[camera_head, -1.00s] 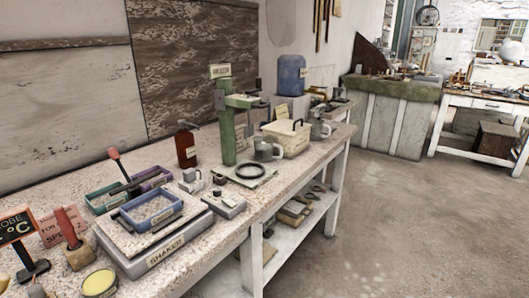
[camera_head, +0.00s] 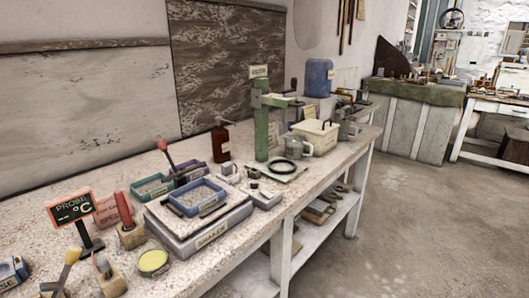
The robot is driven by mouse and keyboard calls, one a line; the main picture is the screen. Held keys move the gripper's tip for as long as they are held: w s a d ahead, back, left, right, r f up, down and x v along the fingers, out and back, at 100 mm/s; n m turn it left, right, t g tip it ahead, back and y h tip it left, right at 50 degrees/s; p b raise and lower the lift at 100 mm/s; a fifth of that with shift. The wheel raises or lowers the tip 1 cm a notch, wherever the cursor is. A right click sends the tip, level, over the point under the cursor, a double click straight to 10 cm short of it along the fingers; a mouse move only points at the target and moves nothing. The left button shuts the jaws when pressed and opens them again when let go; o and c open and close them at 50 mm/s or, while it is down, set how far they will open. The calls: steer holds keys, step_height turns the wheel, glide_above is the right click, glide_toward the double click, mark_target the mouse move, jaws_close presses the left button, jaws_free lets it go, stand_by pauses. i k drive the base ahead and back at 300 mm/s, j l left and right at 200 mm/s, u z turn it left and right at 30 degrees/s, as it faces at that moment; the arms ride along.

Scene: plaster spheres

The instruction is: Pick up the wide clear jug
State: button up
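A greyish, see-through jug with a handle (camera_head: 298,148) stands on the long workbench, between the green stand and the cream box. A second greyish vessel (camera_head: 349,130) stands at the right of the cream box, near the bench's far end. Both are small in the head view, and I cannot tell which is the wide clear jug. My gripper is not in view.
The speckled bench (camera_head: 200,260) also carries a green stand (camera_head: 262,125), cream box (camera_head: 316,138), brown bottle (camera_head: 221,138), shaker (camera_head: 205,228) with blue tray, and probe display (camera_head: 73,210). Open floor (camera_head: 410,230) lies to the right.

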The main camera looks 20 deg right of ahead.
mark_target(294, 143)
steer(key=i+l+u, duration=0.1)
steer(key=l+u, duration=0.15)
steer(key=i+l+u, duration=0.2)
steer(key=l+u, duration=0.25)
steer(key=l, duration=0.15)
